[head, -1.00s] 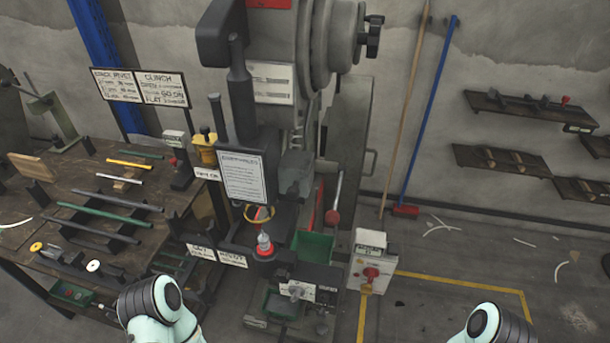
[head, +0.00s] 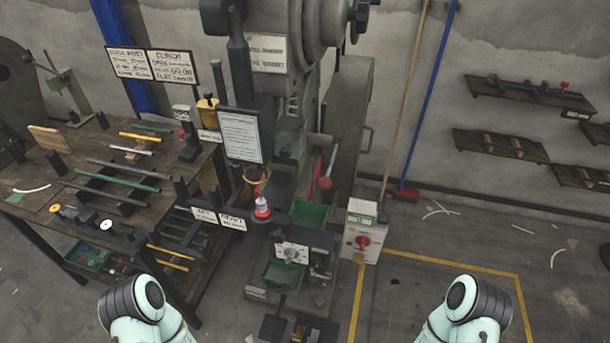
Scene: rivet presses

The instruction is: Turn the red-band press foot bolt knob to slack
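The press (head: 290,140) stands in the middle of the head view, with a grey column, a dark ram and a white notice plate. Its top is cut off by the frame edge, and I see no red band on the part that shows. Low on its front is a pale plate with a small light knob (head: 290,253). A dark fitting (head: 320,262) sits to its right. I cannot tell whether either is the foot bolt knob, or which way it is set. Only links of my two arms show at the bottom edge; both grippers are out of view.
A workbench (head: 60,203) with rods and small parts stands on the left. A control box (head: 363,240) with a red switch stands right of the press. A dark pedal-like part (head: 318,330) lies on the floor in front. Yellow-lined floor on the right is mostly clear.

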